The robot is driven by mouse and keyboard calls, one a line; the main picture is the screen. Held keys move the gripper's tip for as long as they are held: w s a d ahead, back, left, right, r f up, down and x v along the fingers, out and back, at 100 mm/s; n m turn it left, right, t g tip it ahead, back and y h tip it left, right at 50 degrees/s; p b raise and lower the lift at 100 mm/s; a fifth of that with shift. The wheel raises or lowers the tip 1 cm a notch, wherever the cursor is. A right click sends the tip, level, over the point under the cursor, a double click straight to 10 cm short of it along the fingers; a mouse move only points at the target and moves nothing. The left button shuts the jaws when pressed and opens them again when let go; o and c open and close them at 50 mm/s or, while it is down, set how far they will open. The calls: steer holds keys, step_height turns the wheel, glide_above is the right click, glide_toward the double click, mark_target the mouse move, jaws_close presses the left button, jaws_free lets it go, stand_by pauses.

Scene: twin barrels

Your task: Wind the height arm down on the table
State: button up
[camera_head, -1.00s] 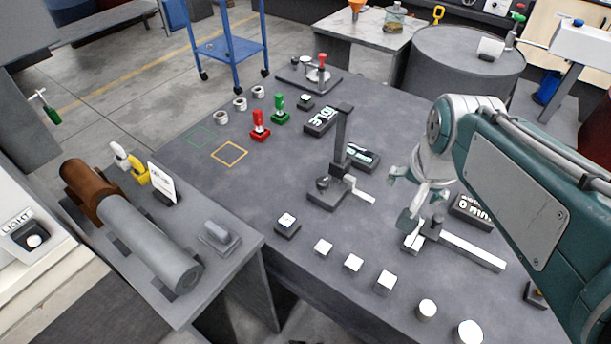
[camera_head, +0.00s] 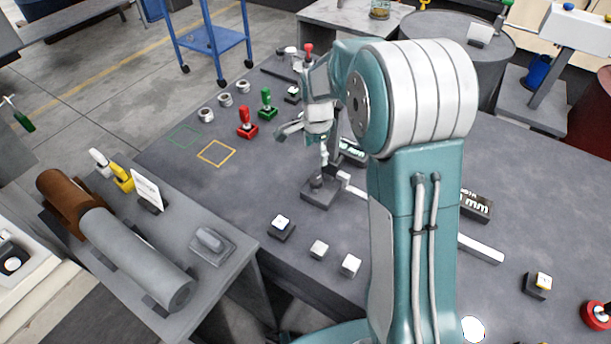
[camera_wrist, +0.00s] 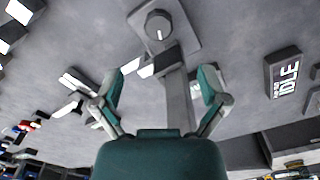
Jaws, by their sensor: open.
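The height gauge has a dark base (camera_head: 318,193) with a round knob on it, towards the middle of the table. Its upright column is mostly hidden behind my arm in the head view. The wrist view shows the knob (camera_wrist: 158,25) with a white mark, and the grey column (camera_wrist: 178,100) running between my fingers. A white bar (camera_head: 352,187) lies beside the base. My gripper (camera_head: 306,141) is open above the base. In the wrist view my gripper (camera_wrist: 160,82) has its fingers on either side of the column, apart; I cannot tell how close in depth.
A display reading IDLE (camera_wrist: 285,80) stands near the column. Another display (camera_head: 477,203) is right of my arm. A red-handled piece (camera_head: 247,123) and a green-handled piece (camera_head: 267,104) stand at the left. The table (camera_head: 215,190) is clear left of the base.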

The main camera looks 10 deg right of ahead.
mark_target(315, 178)
step_height(315, 178, down, 11)
steer(key=shift+d+r, duration=0.1)
steer(key=shift+r, duration=0.05)
stand_by(0.4)
steer(key=c, duration=1.1)
